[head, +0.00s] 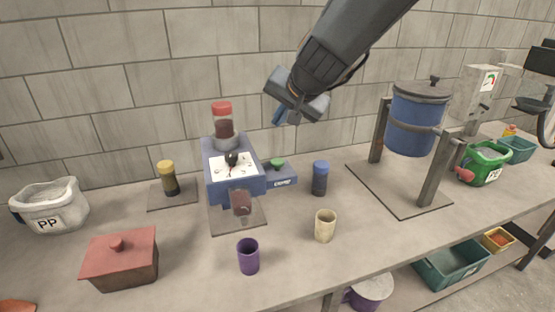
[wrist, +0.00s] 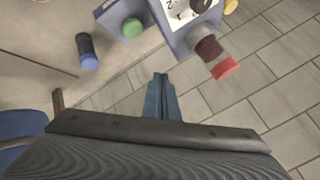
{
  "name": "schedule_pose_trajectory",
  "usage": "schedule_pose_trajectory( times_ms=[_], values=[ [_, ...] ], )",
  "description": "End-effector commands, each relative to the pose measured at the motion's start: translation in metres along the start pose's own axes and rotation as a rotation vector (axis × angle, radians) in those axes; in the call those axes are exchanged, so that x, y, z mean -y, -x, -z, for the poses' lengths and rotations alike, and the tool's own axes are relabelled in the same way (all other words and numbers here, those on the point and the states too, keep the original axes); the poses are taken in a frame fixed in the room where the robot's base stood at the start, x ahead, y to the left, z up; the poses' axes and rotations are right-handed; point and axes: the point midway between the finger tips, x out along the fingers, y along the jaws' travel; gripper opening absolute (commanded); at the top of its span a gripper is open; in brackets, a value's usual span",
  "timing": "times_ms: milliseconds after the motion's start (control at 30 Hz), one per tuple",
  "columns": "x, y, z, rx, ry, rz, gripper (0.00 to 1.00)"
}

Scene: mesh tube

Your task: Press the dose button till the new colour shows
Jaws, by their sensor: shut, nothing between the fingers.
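The blue dosing machine (head: 233,180) stands on the bench with a white dial panel (head: 233,165) and a black pointer. A clear container with a red lid (head: 222,108) and dark red contents sits on top. A clear cup (head: 241,202) with dark red contents is at its front. The green dose button (head: 277,163) is on a low blue block at the machine's right; it also shows in the wrist view (wrist: 132,28). My gripper (head: 279,121) is shut and empty, above and apart from the button. In the wrist view its fingers (wrist: 160,78) are together.
A blue-capped jar (head: 320,178) stands right of the button, and a yellow-capped jar (head: 168,178) left of the machine. A beige cup (head: 325,226) and purple cup (head: 248,256) stand in front. A blue drum (head: 414,122) on a stand is at right. A brick wall is behind.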

Motion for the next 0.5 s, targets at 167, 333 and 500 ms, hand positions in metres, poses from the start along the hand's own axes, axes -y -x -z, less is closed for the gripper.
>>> schedule_pose_trajectory(
  times_ms=[167, 333, 500],
  values=[
    [0.0014, -0.0001, 0.0008, -0.003, -0.003, 0.002, 0.00],
    [0.0010, -0.0003, 0.0005, -0.002, -0.002, 0.002, 0.00],
    [-0.0015, -0.0037, -0.0018, -0.002, -0.002, 0.001, 0.00]
  ],
)
